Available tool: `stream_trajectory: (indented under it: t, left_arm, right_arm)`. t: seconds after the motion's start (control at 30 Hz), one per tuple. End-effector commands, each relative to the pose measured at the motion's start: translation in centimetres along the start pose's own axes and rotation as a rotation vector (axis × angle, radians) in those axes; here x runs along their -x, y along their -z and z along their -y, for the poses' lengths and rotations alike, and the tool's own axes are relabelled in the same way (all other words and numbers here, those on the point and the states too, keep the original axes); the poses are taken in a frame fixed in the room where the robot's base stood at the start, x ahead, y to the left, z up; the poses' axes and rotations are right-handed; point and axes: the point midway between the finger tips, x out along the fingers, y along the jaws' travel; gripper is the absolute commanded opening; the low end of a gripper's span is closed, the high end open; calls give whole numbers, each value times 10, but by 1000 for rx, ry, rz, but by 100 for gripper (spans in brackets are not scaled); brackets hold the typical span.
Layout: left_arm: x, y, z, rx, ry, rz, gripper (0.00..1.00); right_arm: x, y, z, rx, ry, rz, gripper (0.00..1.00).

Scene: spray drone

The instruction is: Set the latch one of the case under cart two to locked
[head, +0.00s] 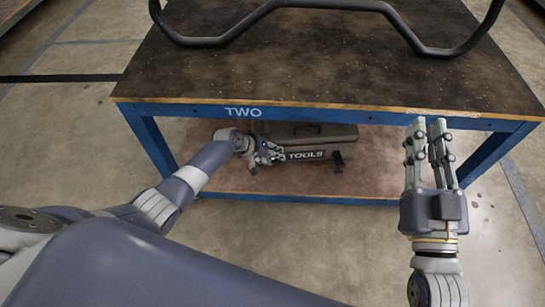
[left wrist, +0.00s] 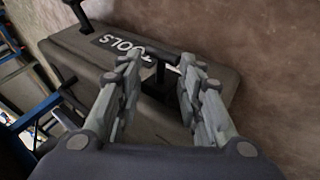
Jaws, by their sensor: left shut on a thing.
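The dark case (head: 310,137) marked TOOLS lies on the lower shelf of the cart (head: 330,60) marked TWO. Its right black latch (head: 339,161) sticks out from the front. My left gripper (head: 277,154) is at the case's left front. In the left wrist view my left gripper (left wrist: 160,62) is shut on the other black latch (left wrist: 157,83), beside the lettering on the case (left wrist: 205,75). The fingers partly hide this latch, so its exact setting is unclear. My right gripper (head: 428,128) is open and empty, pointing up in front of the cart's right side.
The cart's blue front rail (head: 330,118) runs above the case, and blue legs (head: 150,140) stand at both sides. A black tubular frame (head: 330,6) lies on the cart top. The shelf (head: 220,180) has free room beside the case.

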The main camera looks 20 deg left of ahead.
Motion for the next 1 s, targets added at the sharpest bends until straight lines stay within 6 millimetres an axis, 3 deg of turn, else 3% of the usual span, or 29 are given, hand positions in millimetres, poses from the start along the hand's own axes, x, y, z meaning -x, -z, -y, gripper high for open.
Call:
stream_trajectory:
  t: [0.5, 0.53, 0.57, 1.0]
  left_arm:
    - [0, 1, -2, 11, -3, 13, 0]
    - [0, 1, -2, 11, -3, 13, 41]
    - [-1, 1, -2, 11, -3, 13, 46]
    - [4, 2, -1, 9, 0, 12, 46]
  right_arm:
    - [0, 1, 0, 0, 0, -4, 18]
    - [0, 1, 0, 0, 0, -4, 18]
    - [0, 1, 0, 0, 0, -4, 18]
    - [0, 1, 1, -1, 2, -6, 18]
